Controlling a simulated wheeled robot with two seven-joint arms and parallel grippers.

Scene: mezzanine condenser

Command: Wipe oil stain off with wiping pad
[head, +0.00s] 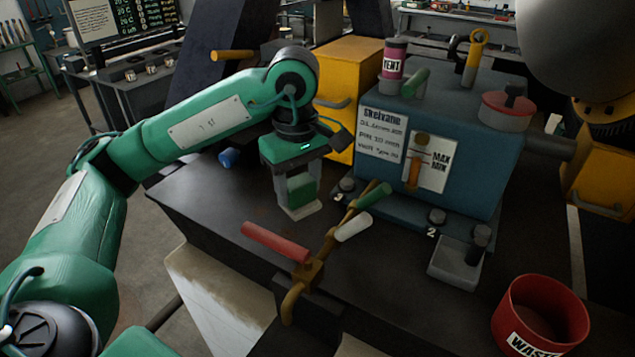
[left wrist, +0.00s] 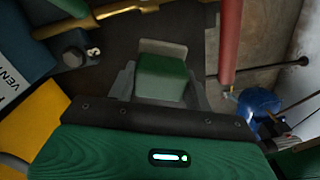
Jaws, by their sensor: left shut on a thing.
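My left gripper (head: 300,194) points down over the dark bench top, left of the blue machine, and is shut on the wiping pad (head: 301,187). The pad has a green block on top and a pale grey-white underside. In the left wrist view the pad (left wrist: 162,78) sits between the grey fingers. Its pale underside is at or close to the bench surface; I cannot tell whether it touches. I cannot make out a clear oil stain; the bench near the pad is dark and faintly brownish, and the pad hides the part beneath it. My right gripper is in neither view.
A brass valve with a red handle (head: 275,242) and pipes stands right in front of the pad. The blue oil machine (head: 455,130) stands to the right, a yellow box (head: 350,85) behind. A red waste bin (head: 541,318) is at the lower right.

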